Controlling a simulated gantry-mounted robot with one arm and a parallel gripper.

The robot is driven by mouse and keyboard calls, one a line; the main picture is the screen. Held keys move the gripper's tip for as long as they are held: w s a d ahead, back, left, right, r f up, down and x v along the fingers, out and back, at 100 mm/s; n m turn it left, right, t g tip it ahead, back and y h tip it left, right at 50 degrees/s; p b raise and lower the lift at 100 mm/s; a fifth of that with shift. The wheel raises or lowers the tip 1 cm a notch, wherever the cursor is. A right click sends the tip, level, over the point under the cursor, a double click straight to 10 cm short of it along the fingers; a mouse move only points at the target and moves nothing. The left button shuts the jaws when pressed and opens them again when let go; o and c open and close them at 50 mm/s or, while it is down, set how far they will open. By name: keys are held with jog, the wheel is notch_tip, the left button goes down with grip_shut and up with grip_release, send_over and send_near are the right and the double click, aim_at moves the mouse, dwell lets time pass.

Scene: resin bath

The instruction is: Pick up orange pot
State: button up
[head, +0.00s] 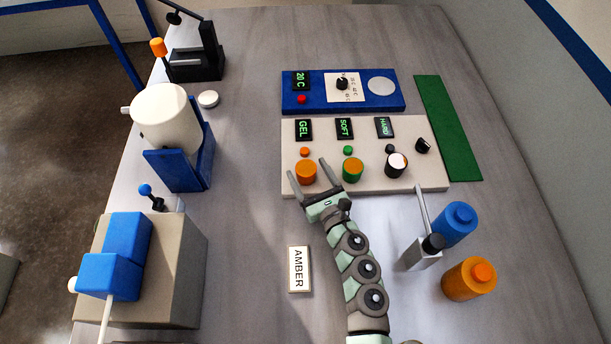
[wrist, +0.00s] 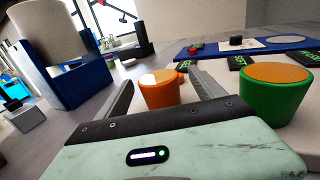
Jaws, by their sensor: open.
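The orange pot (head: 306,174) is a small tapered cup on the left of the white panel, in front of the GEL display. In the wrist view the orange pot (wrist: 160,92) stands upright between the two fingers of my gripper (wrist: 163,88), seen beyond the palm. My gripper (head: 309,176) is open and empty in the head view, with one finger left of the pot and one right of it. I cannot tell whether either finger touches the pot. The right finger lies between it and the green pot (head: 352,170), which also shows in the wrist view (wrist: 274,95).
A white-topped dark pot (head: 396,165) stands on the white panel (head: 430,181). Behind is a blue panel (head: 320,103) with a dial. An AMBER sign (head: 299,270) lies nearby. Blue (head: 455,224) and orange (head: 469,279) containers stand at right; a white drum (head: 166,117) is at left.

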aim_at(302, 161)
jog(key=shift+x, duration=2.3)
jog(key=shift+s+a+r, duration=0.1)
jog(key=shift+a+r, duration=0.05)
jog(key=shift+c, duration=0.5)
jog(key=c, duration=1.4)
jog(key=shift+r, duration=0.1)
